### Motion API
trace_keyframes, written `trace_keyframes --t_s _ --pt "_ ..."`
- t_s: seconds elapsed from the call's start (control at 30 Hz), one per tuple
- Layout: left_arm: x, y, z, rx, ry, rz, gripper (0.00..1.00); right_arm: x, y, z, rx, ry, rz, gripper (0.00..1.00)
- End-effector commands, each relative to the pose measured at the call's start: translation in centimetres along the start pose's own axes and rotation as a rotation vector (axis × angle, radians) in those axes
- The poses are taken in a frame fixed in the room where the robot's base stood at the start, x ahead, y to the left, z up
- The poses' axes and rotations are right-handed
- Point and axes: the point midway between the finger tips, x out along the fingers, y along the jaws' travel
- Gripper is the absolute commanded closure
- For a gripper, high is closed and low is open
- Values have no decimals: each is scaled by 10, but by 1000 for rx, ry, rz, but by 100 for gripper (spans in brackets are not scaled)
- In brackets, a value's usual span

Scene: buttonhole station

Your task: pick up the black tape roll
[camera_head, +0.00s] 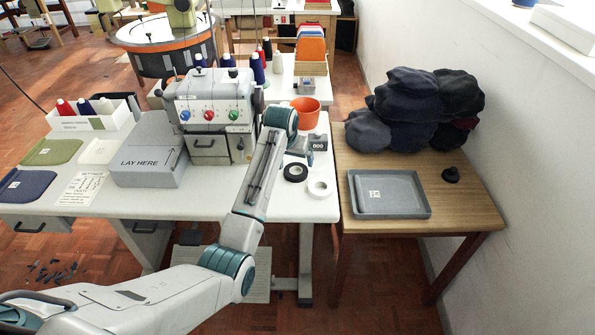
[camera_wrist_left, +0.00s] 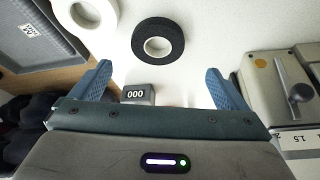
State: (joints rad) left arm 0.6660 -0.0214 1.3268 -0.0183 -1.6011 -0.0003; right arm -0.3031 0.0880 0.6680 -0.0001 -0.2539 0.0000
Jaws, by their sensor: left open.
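The black tape roll (camera_head: 287,173) lies flat on the white table near its right front, beside the white tape roll (camera_head: 312,191). In the left wrist view the black tape roll (camera_wrist_left: 140,36) is whole and unobstructed, ahead of my left gripper (camera_wrist_left: 158,76). Its two blue fingers are apart with nothing held between them. The roll sits beyond the fingertips, roughly centred between them. In the head view my left arm reaches over the table, and its wrist hides part of the gripper. My right gripper is in neither view.
A small counter reading 000 (camera_head: 318,142) stands behind the rolls; it also shows near the fingers in the left wrist view (camera_wrist_left: 137,95). The sewing machine (camera_head: 205,100) stands to the left, an orange cup (camera_head: 305,115) behind. A grey tray (camera_head: 405,208) lies on the wooden table.

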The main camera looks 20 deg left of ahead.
Motion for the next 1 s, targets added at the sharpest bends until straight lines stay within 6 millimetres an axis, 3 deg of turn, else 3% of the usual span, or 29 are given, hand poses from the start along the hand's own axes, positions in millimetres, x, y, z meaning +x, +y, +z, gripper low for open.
trace_keyframes --t_s 0.1,0.27,0.6,0.93,1.0 --pt "16 0 0 0 -1 0 4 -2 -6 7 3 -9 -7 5" --pt "27 0 0 0 0 0 4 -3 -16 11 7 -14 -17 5" --pt "69 4 0 0 -2 -1 4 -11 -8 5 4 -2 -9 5" --pt "77 4 -1 0 1 0 4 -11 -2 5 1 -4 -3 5" --pt "77 4 0 0 1 0 14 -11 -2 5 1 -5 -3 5"
